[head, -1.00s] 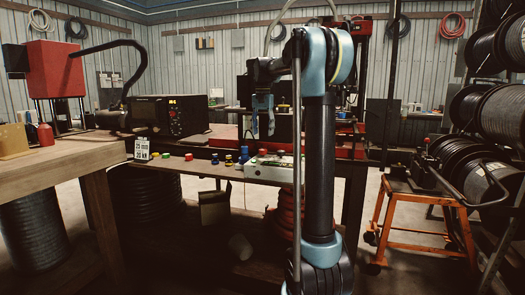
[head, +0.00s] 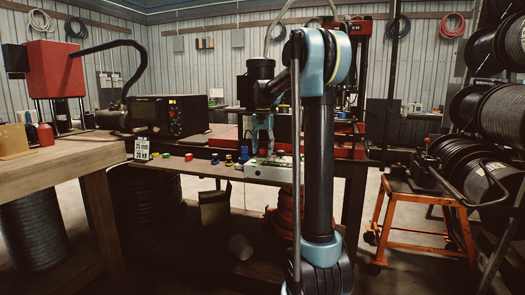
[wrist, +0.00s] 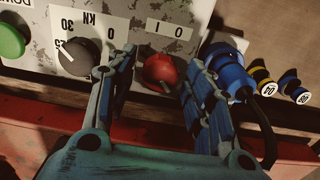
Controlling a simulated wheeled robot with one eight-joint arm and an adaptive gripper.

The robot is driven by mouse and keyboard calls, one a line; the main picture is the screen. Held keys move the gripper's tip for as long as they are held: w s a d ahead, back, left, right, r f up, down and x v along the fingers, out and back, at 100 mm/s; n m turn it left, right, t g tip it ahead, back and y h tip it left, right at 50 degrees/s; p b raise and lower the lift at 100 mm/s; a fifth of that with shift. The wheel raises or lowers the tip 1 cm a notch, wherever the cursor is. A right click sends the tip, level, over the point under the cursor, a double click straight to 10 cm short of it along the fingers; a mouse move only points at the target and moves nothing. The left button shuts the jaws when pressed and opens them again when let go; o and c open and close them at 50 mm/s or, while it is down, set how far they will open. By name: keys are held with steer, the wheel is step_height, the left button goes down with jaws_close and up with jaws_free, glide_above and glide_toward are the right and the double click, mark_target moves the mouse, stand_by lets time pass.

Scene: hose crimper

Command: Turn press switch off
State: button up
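The control panel (wrist: 130,20) is pale, scuffed metal. It carries a red rotary switch (wrist: 160,72) below a white label with 0 and 1 marks. A grey dial (wrist: 78,57) and a green button (wrist: 10,40) sit to its left. My gripper (wrist: 158,85) is open, its two blue fingers spread on either side of the red switch with visible gaps. I cannot tell how deep the fingertips reach. In the head view my gripper (head: 263,146) points down just above the panel (head: 262,172) on the bench; the switch is too small to make out there.
A blue plug (wrist: 232,75) with a black cable is close beside the right finger. Small numbered yellow and blue pieces (wrist: 262,76) lie farther right. A black display unit (head: 170,116) stands left on the bench. My arm column hides part of the bench's right side.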

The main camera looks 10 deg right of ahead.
steer(key=c, duration=0.7)
steer(key=shift+c, duration=0.2)
steer(key=shift+n, duration=0.3)
steer(key=n, duration=0.3)
steer(key=shift+n, duration=0.4)
steer(key=n, duration=1.3)
steer(key=shift+n, duration=0.4)
